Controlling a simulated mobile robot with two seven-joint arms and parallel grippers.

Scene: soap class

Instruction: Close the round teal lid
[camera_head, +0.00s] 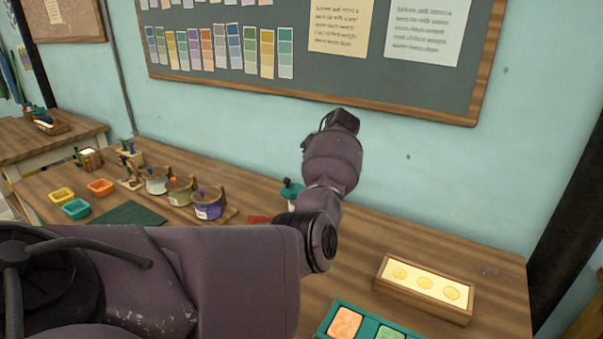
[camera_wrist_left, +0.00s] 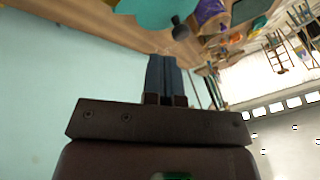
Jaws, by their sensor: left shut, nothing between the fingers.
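The round teal lid (camera_head: 291,189) shows only in part in the head view, just left of my left forearm, which hides the rest. A large teal round surface with a dark knob, which looks like the lid (camera_wrist_left: 155,10), is at the top of the left wrist view, cut off by the edge. My left gripper (camera_wrist_left: 163,62) is shut and empty, its fingertips below and apart from the teal surface in that picture. In the head view its fingers cannot be made out. Whether the lid stands open cannot be told. My right gripper is not in view.
A purple jar (camera_head: 208,204) stands with other jars on a wooden rack left of the lid. A red object (camera_head: 260,219) lies close by. A wooden box with yellow rounds (camera_head: 425,307) and a teal tray (camera_head: 345,306) are at the right. The wall (camera_head: 420,180) rises behind the table.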

